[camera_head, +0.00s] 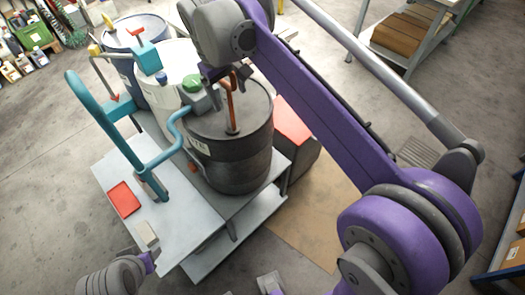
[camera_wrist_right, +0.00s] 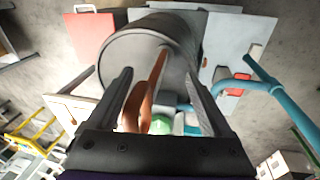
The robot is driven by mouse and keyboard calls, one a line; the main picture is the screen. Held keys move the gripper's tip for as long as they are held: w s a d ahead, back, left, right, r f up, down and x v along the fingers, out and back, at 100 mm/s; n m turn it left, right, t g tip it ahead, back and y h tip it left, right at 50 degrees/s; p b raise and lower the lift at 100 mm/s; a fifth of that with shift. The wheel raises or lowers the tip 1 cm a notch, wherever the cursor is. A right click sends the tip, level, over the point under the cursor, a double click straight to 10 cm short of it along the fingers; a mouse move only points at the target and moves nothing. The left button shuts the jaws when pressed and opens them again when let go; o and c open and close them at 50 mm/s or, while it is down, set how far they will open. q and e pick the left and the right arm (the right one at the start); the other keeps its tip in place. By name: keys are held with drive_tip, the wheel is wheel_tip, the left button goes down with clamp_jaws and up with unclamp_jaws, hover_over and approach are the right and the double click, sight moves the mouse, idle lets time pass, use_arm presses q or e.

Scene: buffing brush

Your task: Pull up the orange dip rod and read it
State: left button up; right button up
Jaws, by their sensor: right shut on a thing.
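The orange dip rod (camera_head: 231,108) stands up out of the top of a dark drum (camera_head: 243,155). In the right wrist view the rod (camera_wrist_right: 158,72) runs from the drum lid (camera_wrist_right: 150,42) to a wider orange upper part between my fingers. My right gripper (camera_head: 226,74) is over the drum and is shut on the rod; in the right wrist view its two dark fingers (camera_wrist_right: 160,100) stand on either side of it. Its tips are partly hidden in the head view by my arm. I cannot read any marks on the rod. My left gripper is not in view.
A teal pipe (camera_head: 175,130) and a green cap (camera_head: 192,82) are close left of the rod. Other drums (camera_head: 135,32) stand behind. A red-topped box (camera_head: 296,122) is right of the drum.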

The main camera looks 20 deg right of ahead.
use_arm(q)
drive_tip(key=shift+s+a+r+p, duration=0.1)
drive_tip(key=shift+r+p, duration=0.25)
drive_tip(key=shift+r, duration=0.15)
use_arm(e)
drive_tip(key=s+d+f+m+t, duration=0.1)
drive_tip(key=s+f, duration=0.3)
drive_tip(key=s, duration=0.3)
drive_tip(key=s+d+f+m+t+y, duration=0.1)
drive_tip(key=s+f, duration=0.4)
drive_tip(key=s, duration=0.2)
drive_tip(key=shift+d+f, duration=0.15)
drive_tip(key=shift+d, duration=0.15)
